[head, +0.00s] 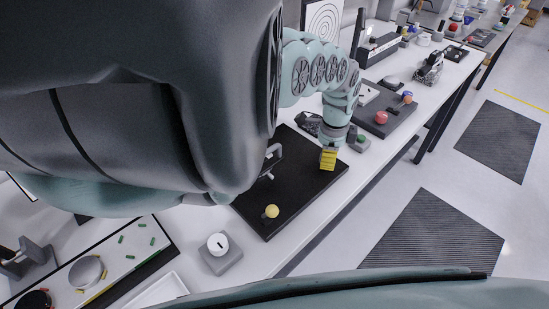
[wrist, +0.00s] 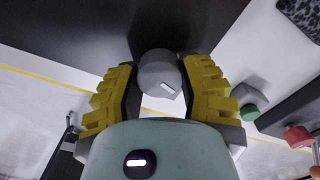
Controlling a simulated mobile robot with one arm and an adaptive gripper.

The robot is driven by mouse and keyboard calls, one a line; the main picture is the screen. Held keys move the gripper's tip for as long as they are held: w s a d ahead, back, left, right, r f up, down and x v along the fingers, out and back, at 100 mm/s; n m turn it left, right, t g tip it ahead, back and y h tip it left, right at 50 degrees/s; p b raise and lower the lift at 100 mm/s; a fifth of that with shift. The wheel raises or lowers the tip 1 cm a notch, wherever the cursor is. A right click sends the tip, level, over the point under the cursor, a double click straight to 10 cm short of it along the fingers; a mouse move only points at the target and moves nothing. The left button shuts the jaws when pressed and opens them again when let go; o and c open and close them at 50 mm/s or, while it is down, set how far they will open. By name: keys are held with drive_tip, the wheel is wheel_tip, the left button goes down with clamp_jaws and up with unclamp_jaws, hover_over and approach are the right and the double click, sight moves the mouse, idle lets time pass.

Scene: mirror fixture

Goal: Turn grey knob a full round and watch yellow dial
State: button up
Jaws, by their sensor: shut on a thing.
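The grey knob (wrist: 156,70) sits at the edge of the black board, with a white mark on its face, in the wrist view. My gripper (wrist: 161,80) has one dark, yellow-backed finger on each side of it and is shut on it. In the head view my gripper (head: 328,160) is at the right part of the black board (head: 300,190), and it hides the knob. A small yellow round piece (head: 271,211), which looks like the yellow dial, is at the board's near end. Any marking on it is too small to read.
A grey block with a white round dial (head: 218,244) stands in front of the board. A green button (head: 361,139) is close beside my gripper; it also shows in the wrist view (wrist: 249,112). A grey plate with a red knob (head: 381,118) lies beyond. My arm hides the board's left side.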

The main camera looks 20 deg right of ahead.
drive_tip(key=shift+f, duration=0.1)
drive_tip(key=n+b, duration=0.1)
drive_tip(key=n, duration=0.2)
drive_tip(key=shift+w+a+n, duration=0.1)
drive_tip(key=shift+w+n, duration=0.05)
drive_tip(key=shift+n, duration=0.15)
drive_tip(key=n, duration=0.3)
drive_tip(key=shift+n+b, duration=0.3)
drive_tip(key=shift+b, duration=0.05)
drive_tip(key=n, duration=0.3)
drive_tip(key=shift+n, duration=0.4)
drive_tip(key=shift+n+b, duration=0.4)
drive_tip(key=shift+n, duration=1.6)
drive_tip(key=o, duration=1.2)
